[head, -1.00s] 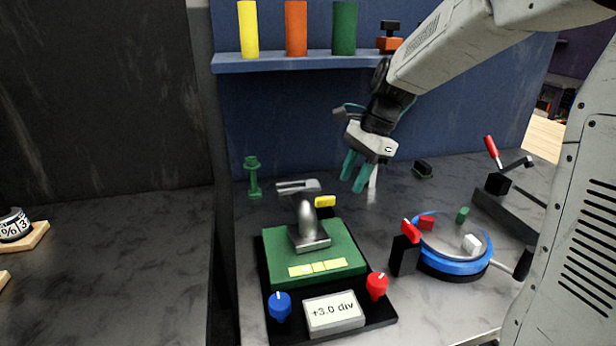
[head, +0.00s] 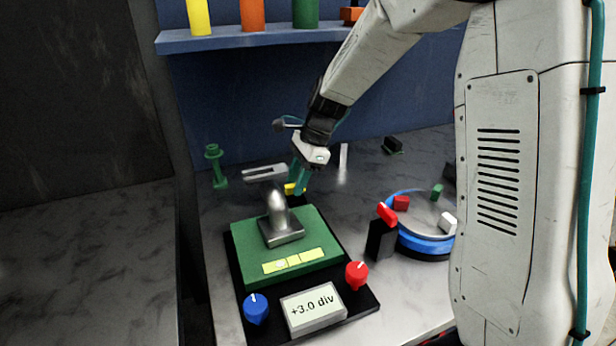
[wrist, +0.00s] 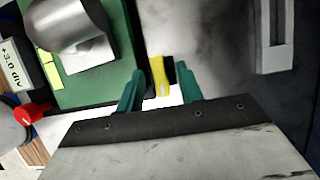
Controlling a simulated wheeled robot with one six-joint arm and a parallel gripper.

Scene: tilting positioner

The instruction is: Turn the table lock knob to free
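A blue knob (head: 256,308) and a red knob (head: 357,275) flank the display (head: 314,308), which reads +3.0 div. I see no lock label.
A blue-rimmed round dish (head: 425,243) with small blocks stands at the right beside a black stand with a red top (head: 384,235). A green post (head: 216,166) stands at the back left. A blue shelf (head: 250,38) with coloured cylinders runs above.

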